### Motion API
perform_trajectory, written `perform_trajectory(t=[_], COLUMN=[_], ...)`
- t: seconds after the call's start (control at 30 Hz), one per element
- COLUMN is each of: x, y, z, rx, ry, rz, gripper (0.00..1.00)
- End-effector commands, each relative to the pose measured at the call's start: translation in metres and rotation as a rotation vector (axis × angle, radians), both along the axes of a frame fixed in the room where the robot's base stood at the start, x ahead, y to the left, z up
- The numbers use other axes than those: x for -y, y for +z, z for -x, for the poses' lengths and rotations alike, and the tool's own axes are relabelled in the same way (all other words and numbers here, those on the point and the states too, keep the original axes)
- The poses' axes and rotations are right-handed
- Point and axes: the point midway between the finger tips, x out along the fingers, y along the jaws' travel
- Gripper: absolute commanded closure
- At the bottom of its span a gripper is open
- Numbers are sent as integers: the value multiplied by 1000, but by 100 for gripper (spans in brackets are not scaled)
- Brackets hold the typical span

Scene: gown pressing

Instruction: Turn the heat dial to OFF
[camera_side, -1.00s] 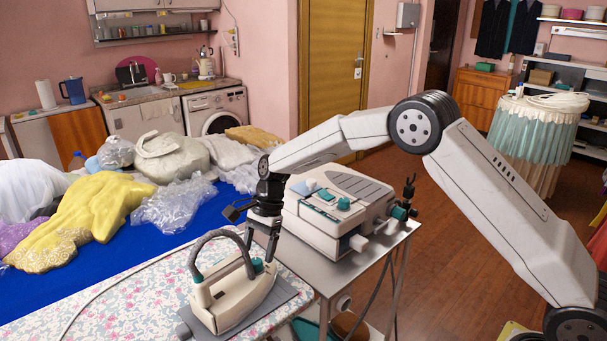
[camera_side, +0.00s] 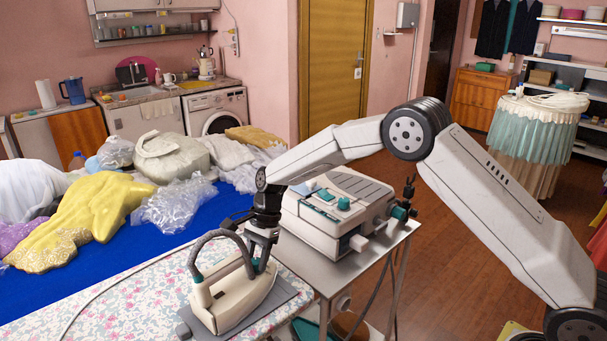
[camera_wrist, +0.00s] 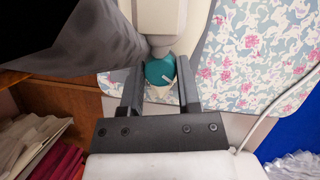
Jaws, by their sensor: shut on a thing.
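The heat dial (camera_wrist: 158,68) is a teal knob with a pale pointer mark on the cream iron. In the wrist view it sits between the two fingers of my gripper (camera_wrist: 160,77), which is shut on it. In the side view my gripper (camera_side: 259,264) reaches down to the back of the iron (camera_side: 236,301), and its fingers mostly hide the dial. The iron rests on a grey rest pad (camera_side: 287,302) on the floral board. Any OFF marking is too small to read.
The floral ironing board (camera_side: 120,305) lies below, with blue cloth (camera_side: 105,262) behind it. The iron's dark curved handle (camera_side: 203,247) rises close left of my gripper. A cream steam station (camera_side: 335,205) stands on a metal cart close right.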

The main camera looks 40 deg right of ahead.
Motion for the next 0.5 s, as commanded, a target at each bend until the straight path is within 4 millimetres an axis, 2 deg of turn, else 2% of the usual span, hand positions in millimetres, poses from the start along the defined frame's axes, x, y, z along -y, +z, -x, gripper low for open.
perform_trajectory(t=[0.27,0.5], x=[0,0], y=[0,0], z=[-1,-1], rx=[0,0], ry=[119,127], rz=[1,1], gripper=[100,100])
